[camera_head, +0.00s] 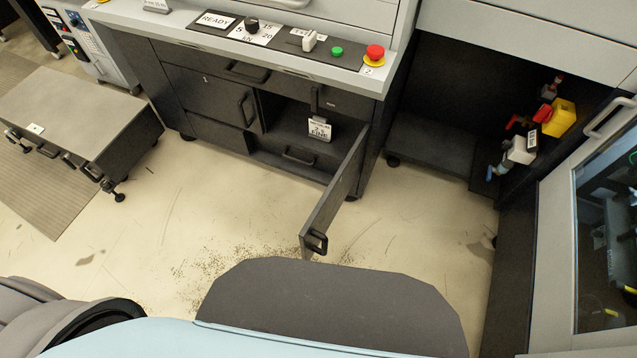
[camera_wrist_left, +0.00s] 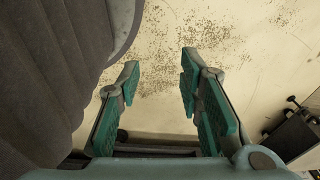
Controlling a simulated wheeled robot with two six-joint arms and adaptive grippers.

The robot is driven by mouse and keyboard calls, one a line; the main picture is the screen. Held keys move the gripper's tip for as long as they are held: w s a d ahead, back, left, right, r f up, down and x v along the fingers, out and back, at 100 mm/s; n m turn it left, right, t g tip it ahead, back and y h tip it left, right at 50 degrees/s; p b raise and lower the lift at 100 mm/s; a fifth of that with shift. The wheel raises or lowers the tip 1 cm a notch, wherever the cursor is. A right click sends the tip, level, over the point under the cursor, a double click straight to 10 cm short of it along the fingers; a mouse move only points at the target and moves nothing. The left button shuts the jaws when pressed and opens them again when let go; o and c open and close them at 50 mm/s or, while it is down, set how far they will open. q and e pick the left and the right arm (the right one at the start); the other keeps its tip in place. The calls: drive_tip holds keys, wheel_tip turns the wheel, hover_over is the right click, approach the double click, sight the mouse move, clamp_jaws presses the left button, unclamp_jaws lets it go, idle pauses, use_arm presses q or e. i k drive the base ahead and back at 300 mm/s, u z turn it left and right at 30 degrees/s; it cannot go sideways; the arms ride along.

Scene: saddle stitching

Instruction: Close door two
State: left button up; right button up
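In the head view, a dark cabinet door (camera_head: 336,193) stands swung open from the machine's base cabinet, reaching out toward me. A black handle (camera_head: 316,241) sits near its free edge. I cannot read a door number on the open door. My left gripper (camera_wrist_left: 160,85) shows in the left wrist view with its teal-padded fingers spread wide and nothing between them, above the floor. It is outside the head view. My right gripper is not in view.
A low wheeled cabinet (camera_head: 75,113) stands at the left. The machine's panel has a red button (camera_head: 375,52) and a green button (camera_head: 337,51). A glass-windowed door (camera_head: 606,220) stands at the right, near a recess with a yellow part (camera_head: 560,118).

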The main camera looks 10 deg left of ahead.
sight(313, 232)
drive_tip(key=i, duration=0.45)
drive_tip(key=u, duration=1.1)
drive_tip(key=k, duration=0.7)
drive_tip(key=z, duration=0.9)
